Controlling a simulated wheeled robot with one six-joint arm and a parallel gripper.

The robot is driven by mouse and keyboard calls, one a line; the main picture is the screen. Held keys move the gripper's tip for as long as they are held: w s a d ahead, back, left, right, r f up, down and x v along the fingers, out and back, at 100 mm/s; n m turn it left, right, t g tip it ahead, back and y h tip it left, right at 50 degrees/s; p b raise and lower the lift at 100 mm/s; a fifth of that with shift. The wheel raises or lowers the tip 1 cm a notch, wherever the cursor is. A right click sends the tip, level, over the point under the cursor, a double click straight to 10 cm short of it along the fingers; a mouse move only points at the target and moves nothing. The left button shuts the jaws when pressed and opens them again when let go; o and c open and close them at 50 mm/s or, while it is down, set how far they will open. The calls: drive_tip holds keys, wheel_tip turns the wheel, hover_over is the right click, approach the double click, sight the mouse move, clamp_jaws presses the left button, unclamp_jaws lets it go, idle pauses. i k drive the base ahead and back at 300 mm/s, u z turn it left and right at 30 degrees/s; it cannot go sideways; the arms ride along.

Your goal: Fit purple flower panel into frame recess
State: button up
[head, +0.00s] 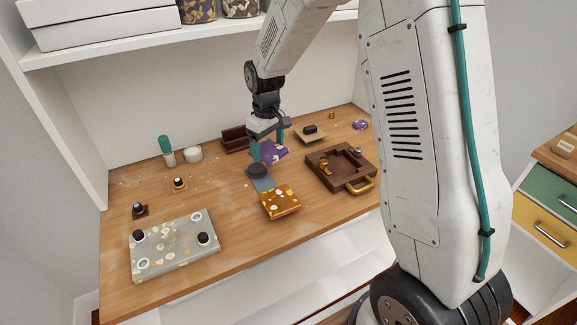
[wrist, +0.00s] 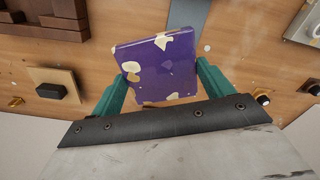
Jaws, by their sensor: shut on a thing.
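The purple flower panel (head: 268,152) is a flat purple square with cream and tan flakes. My gripper (head: 267,146) is shut on it and holds it above the table, left of the frame. In the wrist view the panel (wrist: 160,65) sits between my two teal fingers (wrist: 160,88), its flaked face towards the camera. The dark brown wooden frame (head: 330,180) lies on the table to the right, with a stepped recess and a gold handle at its front. Part of its wood (wrist: 60,10) shows at the top left of the wrist view.
An amber flaked block (head: 280,204) lies in front of my gripper, beside a blue-grey strip (head: 263,184). A pale slab (head: 172,255) with black knobs is at front left. A dark wooden box (head: 236,132) and a tan square with a black grip (head: 310,132) stand behind.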

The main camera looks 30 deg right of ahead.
sight(347, 171)
drive_tip(key=z, duration=1.05)
drive_tip(key=k, duration=0.75)
drive_tip(key=u, duration=0.35)
drive_tip(key=i, duration=1)
